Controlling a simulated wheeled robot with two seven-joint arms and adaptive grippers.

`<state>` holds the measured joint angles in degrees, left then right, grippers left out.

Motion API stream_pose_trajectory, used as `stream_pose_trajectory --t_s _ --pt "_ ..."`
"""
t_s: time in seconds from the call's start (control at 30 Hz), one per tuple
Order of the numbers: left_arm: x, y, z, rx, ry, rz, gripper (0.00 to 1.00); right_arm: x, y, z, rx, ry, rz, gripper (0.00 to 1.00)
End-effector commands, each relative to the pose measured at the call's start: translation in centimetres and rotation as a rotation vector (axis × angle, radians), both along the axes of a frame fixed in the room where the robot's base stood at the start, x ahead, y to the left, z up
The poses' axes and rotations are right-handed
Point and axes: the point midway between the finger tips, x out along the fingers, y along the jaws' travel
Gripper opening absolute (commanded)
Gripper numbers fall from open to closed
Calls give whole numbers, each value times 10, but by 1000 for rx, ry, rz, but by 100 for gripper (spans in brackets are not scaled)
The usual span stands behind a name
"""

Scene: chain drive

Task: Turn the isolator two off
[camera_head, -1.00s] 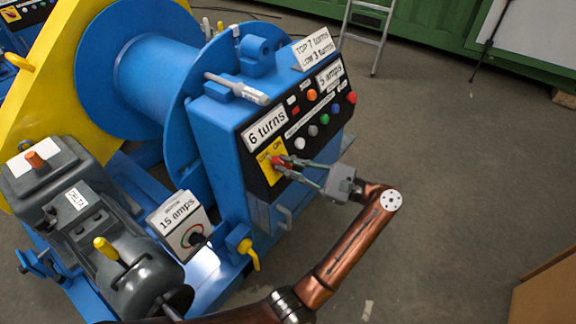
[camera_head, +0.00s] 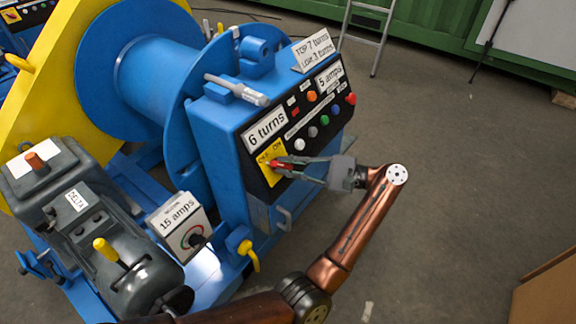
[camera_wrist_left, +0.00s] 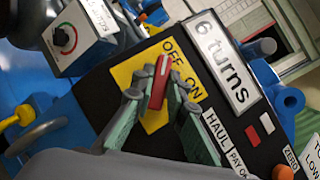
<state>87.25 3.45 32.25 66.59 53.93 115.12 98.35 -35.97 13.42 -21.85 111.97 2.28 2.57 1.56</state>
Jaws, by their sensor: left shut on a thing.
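The isolator is a red handle (camera_wrist_left: 158,84) on a yellow plate (camera_wrist_left: 129,72) marked OFF and ON, on the black front panel of the blue control box. In the head view the red handle (camera_head: 281,164) sits at the panel's lower left, on the yellow plate (camera_head: 266,158). My left gripper (camera_head: 287,167) reaches it from the right, shut on the handle. In the left wrist view its fingers (camera_wrist_left: 160,98) flank the handle, whose end points up toward the OFF word. The fingers hide the handle's lower part. My right gripper is not in view.
Coloured buttons (camera_head: 312,131) and a 6 turns label (camera_head: 265,130) sit close above the handle. A 15 amps box (camera_head: 182,222) with a dial and a yellow lever (camera_head: 248,250) stand lower left.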

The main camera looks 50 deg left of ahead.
Motion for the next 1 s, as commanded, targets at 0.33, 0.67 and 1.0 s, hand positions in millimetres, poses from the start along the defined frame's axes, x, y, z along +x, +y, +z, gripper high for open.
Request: stream_pose_trajectory --t_s 0.33,0.67,1.0 --pt "0 0 -1 -1 0 -1 27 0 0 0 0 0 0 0" --pt "0 1 1 0 0 0 30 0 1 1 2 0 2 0" --pt "0 0 52 2 -4 -1 30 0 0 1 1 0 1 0"
